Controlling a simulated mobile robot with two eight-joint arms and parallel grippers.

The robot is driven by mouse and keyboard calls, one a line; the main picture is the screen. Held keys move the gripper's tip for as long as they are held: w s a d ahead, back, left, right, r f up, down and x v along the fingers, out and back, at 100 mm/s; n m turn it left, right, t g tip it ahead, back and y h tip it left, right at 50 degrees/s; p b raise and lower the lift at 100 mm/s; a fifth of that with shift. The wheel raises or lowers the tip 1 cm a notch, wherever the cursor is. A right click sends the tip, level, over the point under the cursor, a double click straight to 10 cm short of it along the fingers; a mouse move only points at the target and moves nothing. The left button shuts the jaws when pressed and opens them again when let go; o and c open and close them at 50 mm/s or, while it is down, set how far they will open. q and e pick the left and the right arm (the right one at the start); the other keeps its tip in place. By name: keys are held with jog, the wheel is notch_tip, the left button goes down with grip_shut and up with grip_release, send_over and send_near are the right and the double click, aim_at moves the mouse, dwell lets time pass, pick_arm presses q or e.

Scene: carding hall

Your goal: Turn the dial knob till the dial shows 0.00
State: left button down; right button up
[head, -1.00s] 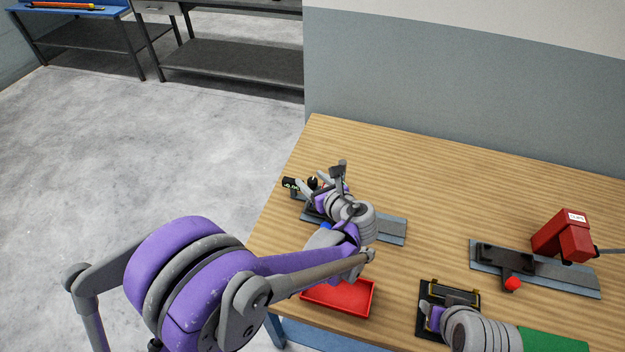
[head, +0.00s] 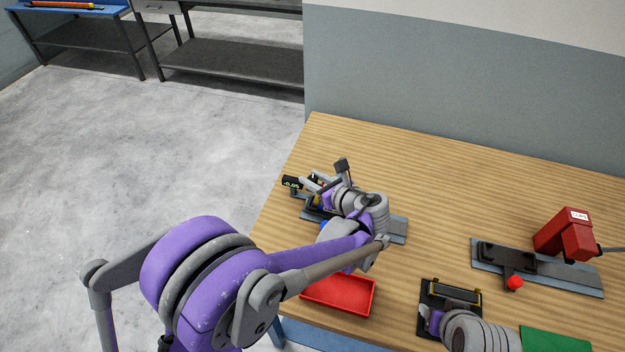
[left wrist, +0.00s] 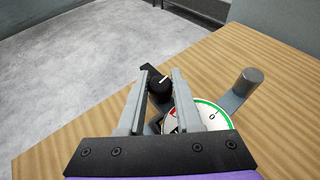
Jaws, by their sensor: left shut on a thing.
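The dial knob (left wrist: 158,84) is black with a white mark and sits between the two fingertips of my left gripper (left wrist: 160,86) in the left wrist view. The fingers are shut on it. In the head view my left gripper (head: 312,184) reaches the device at the table's left edge and hides the knob. A small black display (head: 291,183) there shows green digits that look like -0.05. A round white dial face (left wrist: 210,117) with a green and red rim and a 0 is partly hidden behind the fingers. My right gripper (head: 434,319) is low in the head view, its fingers unclear.
A grey metal post (left wrist: 247,80) stands right of the dial. A red tray (head: 338,295) lies nearer on the wooden table (head: 440,190). A black fixture (head: 455,290) is by my right gripper. A red device (head: 563,236) and green mat (head: 555,341) are at right.

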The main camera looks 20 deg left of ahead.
pick_arm(q)
jog(key=n+g+y+b, duration=0.1)
jog(key=n+g+y, duration=0.1)
jog(key=n, duration=0.1)
jog(key=shift+g, duration=0.4)
pick_arm(e)
jog(key=shift+s+f, duration=0.2)
jog(key=shift+f, duration=0.35)
jog(key=shift+s+f, duration=0.2)
jog(key=shift+f, duration=0.35)
pick_arm(q)
jog(key=shift+n+g+y+b, duration=0.4)
jog(key=shift+n+g+b, duration=0.1)
jog(key=shift+n+g, duration=0.8)
pick_arm(e)
jog(key=shift+s+f, duration=0.15)
jog(key=shift+f, duration=0.3)
pick_arm(q)
jog(key=shift+g, duration=0.3)
jog(key=c, duration=0.6)
grip_release()
jog(key=v, duration=1.1)
jog(key=shift+a+b, duration=0.1)
jog(key=shift+b, duration=0.3)
pick_arm(e)
jog(key=shift+s+f, duration=0.2)
jog(key=shift+f, duration=0.35)
